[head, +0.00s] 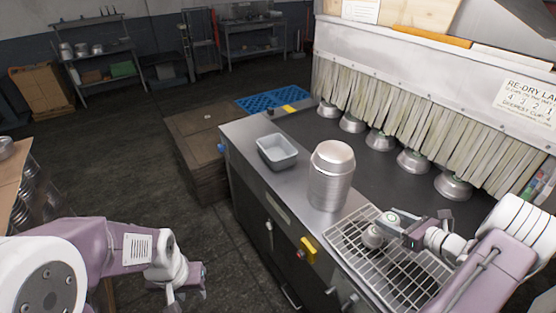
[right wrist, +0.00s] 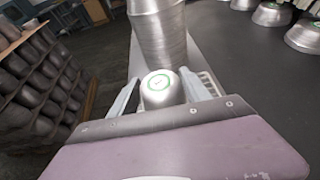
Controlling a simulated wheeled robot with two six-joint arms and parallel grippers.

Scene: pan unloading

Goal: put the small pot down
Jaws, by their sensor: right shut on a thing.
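The small pot (head: 373,237) is silvery and rounded, above or on the wire rack (head: 343,238); I cannot tell whether it touches the wires. My right gripper (head: 388,226) is shut on it. In the right wrist view the small pot (right wrist: 160,88) sits between the two fingers, its pale face with a green ring turned toward the camera. A tall stack of nested silver pots (head: 331,178) stands on the steel counter just beyond the rack. My left gripper (head: 187,293) hangs empty over the floor, left of the counter, its fingers apart.
A grey tub (head: 277,152) stands on the counter (head: 245,135) beyond the stack. Several upturned metal pans (head: 380,141) line the dark belt (head: 390,170) before a strip curtain (head: 400,105). A shelf of pots (right wrist: 35,85) shows left in the right wrist view. Part of the rack is bare.

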